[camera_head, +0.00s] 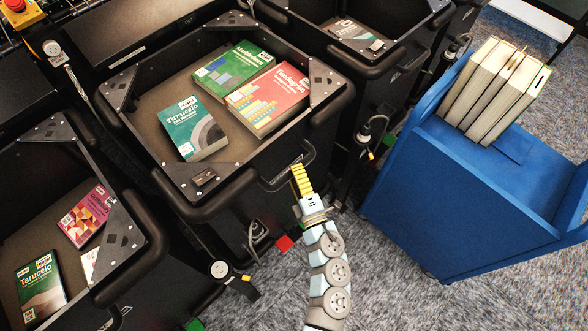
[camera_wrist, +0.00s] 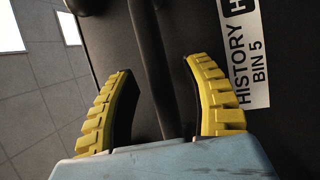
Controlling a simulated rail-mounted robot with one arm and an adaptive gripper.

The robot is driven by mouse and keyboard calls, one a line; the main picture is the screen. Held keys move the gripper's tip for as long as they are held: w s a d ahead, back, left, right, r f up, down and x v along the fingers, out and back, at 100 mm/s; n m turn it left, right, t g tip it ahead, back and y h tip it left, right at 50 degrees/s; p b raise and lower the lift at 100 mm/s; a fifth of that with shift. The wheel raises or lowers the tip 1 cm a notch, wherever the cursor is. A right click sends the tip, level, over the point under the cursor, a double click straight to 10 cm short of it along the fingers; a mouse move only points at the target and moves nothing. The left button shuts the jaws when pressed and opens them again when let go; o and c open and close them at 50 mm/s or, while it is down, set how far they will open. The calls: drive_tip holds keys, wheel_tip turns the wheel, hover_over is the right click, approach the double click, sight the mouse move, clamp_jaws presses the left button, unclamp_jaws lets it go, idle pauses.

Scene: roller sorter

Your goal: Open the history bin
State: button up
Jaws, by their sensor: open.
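The history bin (camera_head: 165,75) is a large black bin in the middle of the head view, holding three books. In the wrist view a white label (camera_wrist: 248,60) on its black front reads "HISTORY BIN 5". A black bar handle (camera_head: 273,186) sticks out from its front; the bar (camera_wrist: 152,70) also shows in the wrist view. My gripper (camera_head: 297,168) is at this handle. Its yellow ribbed fingers (camera_wrist: 157,70) are open, one on each side of the bar, with gaps visible between bar and fingers. The fingers hide part of the handle in the head view.
Another black bin (camera_head: 130,262) with books stands at the lower left, and a third (camera_head: 408,55) at the upper right. A blue cart (camera_head: 450,200) with several upright books stands at the right. Grey carpet (camera_head: 395,285) lies open between bin and cart.

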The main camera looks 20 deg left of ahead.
drive_tip(key=shift+w+a+r, duration=0.1)
drive_tip(key=shift+w+a, duration=0.2)
clamp_jaws()
drive_tip(key=shift+s+d, duration=0.1)
